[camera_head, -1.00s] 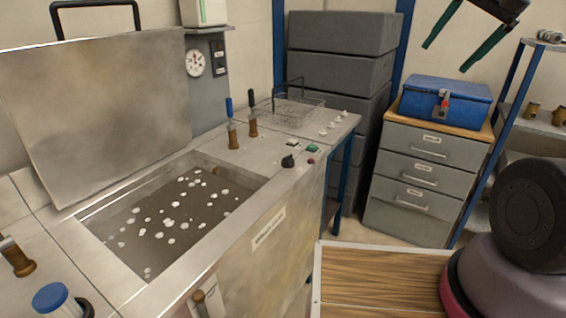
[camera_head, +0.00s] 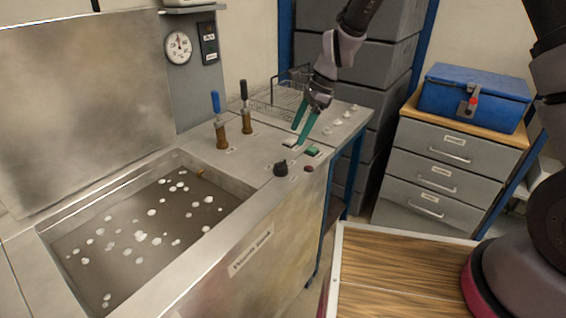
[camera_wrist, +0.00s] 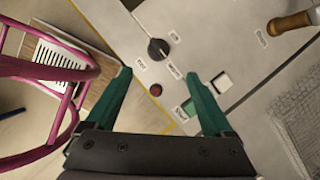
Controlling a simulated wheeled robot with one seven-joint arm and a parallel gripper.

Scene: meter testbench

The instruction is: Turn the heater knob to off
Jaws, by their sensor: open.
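The black heater knob (camera_head: 281,168) sits on the front right corner of the steel bath's top. In the wrist view the knob (camera_wrist: 157,48) shows just beyond and between my fingertips, with small labels around it that I cannot read surely. Its pointer setting is unclear. My gripper (camera_head: 298,135) is open, with green fingers pointing down over the panel behind the knob. In the wrist view my gripper (camera_wrist: 157,76) has its two fingers wide apart, with nothing between them. It appears apart from the knob.
Beside the knob are a red button (camera_head: 309,168), a green switch (camera_head: 312,151) and a white switch (camera_head: 290,142). Two upright valve handles (camera_head: 222,136) stand behind the open bath (camera_head: 215,225). A wire basket (camera_head: 275,100) lies at the back. A blue toolbox (camera_head: 472,97) tops the drawers.

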